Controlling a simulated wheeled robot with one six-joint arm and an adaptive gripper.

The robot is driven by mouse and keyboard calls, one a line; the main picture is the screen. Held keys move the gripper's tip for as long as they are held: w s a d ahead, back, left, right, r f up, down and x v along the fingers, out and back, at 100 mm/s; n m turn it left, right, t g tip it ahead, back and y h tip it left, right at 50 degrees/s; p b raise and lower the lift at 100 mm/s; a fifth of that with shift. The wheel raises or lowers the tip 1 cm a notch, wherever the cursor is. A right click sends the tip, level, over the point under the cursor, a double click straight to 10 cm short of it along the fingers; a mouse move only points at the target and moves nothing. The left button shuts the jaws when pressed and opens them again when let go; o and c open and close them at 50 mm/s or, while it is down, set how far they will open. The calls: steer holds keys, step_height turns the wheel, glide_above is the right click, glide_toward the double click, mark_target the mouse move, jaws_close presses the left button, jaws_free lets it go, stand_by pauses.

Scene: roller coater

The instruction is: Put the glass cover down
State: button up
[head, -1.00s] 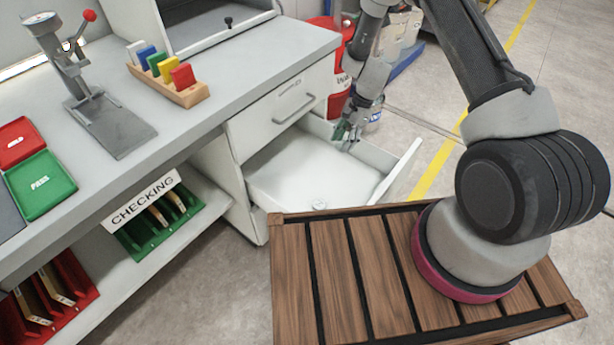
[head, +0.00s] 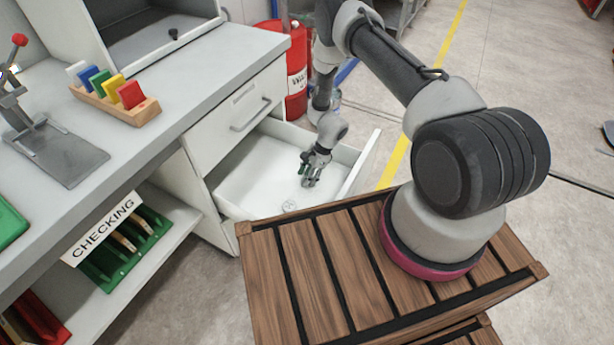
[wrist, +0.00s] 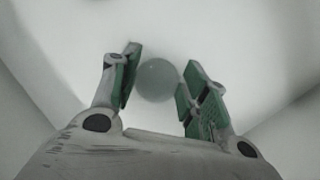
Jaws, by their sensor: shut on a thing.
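The glass cover (wrist: 157,80) is a round, grey, see-through disc between my fingertips in the wrist view. My gripper (wrist: 155,90) is shut on it, with a green-padded finger on either side. In the head view my gripper (head: 308,176) points down inside the open drawer (head: 245,188), over its white floor. The cover is too small to make out between the fingers there. I cannot tell the exact gap between cover and drawer floor.
A small clear round thing (head: 290,206) lies on the drawer floor near the front. Drawer walls stand around my gripper. A red drum (head: 291,75) is behind, the grey workbench (head: 195,70) to the left, and a slatted wooden platform (head: 310,270) in front.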

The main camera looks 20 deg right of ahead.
steer(key=shift+f, duration=0.2)
steer(key=o, duration=1)
steer(key=shift+r, duration=0.1)
